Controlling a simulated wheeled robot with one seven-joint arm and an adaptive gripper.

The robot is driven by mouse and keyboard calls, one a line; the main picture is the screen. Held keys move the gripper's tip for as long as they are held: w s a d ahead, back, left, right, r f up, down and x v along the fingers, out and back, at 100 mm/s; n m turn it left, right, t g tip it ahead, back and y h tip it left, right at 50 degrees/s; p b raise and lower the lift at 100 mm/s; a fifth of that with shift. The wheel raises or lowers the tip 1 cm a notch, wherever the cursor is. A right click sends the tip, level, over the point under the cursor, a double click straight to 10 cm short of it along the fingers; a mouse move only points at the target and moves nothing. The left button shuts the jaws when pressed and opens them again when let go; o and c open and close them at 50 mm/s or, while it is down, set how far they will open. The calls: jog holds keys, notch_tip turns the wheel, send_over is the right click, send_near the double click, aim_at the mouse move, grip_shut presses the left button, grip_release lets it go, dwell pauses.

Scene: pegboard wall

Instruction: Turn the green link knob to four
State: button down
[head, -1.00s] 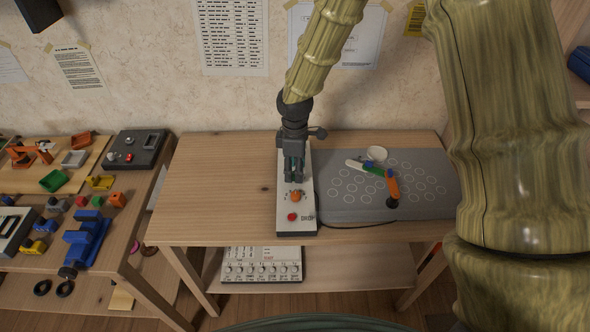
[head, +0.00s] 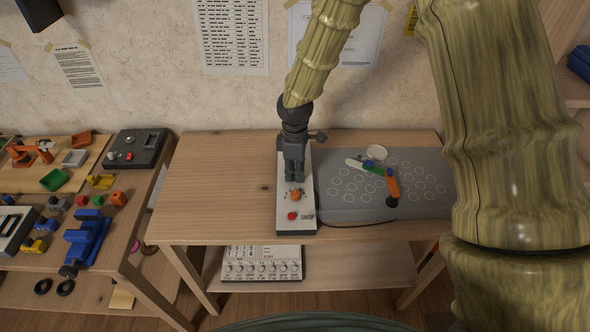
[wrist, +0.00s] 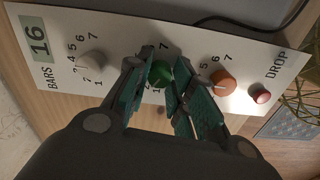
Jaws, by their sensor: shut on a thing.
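The green knob (wrist: 160,74) sits on a white control panel (wrist: 125,32) in the wrist view, between a white knob and an orange knob. My gripper (wrist: 166,80) is shut on the green knob, its teal-padded fingers on either side of it. The fingers hide most of the numbers around this knob; a 7 shows above it. In the head view my gripper (head: 294,176) points down onto the panel (head: 298,228) and hides the green knob.
The orange knob (wrist: 223,82) and red DROP button (wrist: 260,93) lie close on one side, the white knob (wrist: 90,62) on the other. A grey board (head: 340,210) with linked coloured bars (head: 392,186) stands right of the panel. The table's left part (head: 220,190) is clear.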

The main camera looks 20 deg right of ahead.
jog(key=m+p, duration=0.2)
jog(key=m, duration=0.3)
jog(key=shift+r+m+p, duration=0.1)
jog(key=shift+m+p, duration=0.3)
jog(key=m+p, duration=0.1)
jog(key=m, duration=0.4)
jog(key=shift+m+p, duration=0.3)
jog(key=shift+m, duration=0.1)
jog(key=c, duration=1.2)
grip_release()
notch_tip(320, 180, up, 12)
